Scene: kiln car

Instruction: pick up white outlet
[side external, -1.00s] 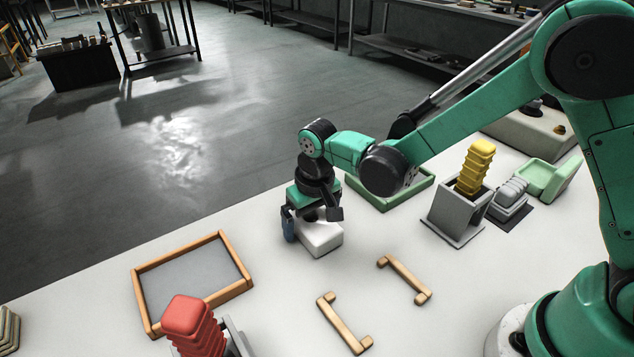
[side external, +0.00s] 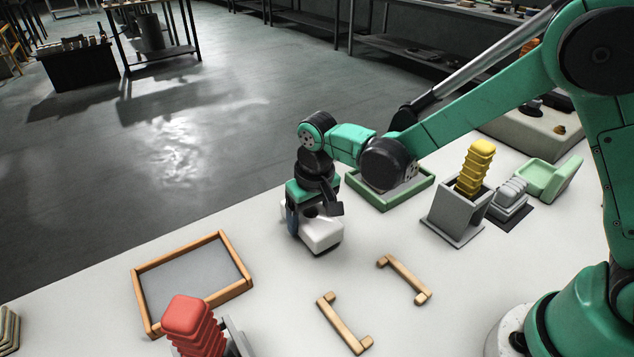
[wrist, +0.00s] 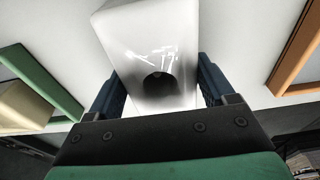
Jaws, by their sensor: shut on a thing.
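The white outlet (side external: 319,233) is a white block held under my gripper (side external: 306,222) in the side external view. A dark shadow shows beneath it, and it looks slightly raised off the white table. In the wrist view the white outlet (wrist: 150,50) sits between the two blue fingers of my gripper (wrist: 160,88), with a dark round hole in its near face. My gripper is shut on it. Its underside is hidden.
An orange-framed tray (side external: 243,262) lies to the left and a green-framed tray (side external: 372,203) behind. Two wooden brackets (side external: 343,324) (side external: 405,278) lie in front. A red stack (side external: 187,318) stands front left; a grey holder (side external: 452,218) with a yellow stack (side external: 474,165) stands right.

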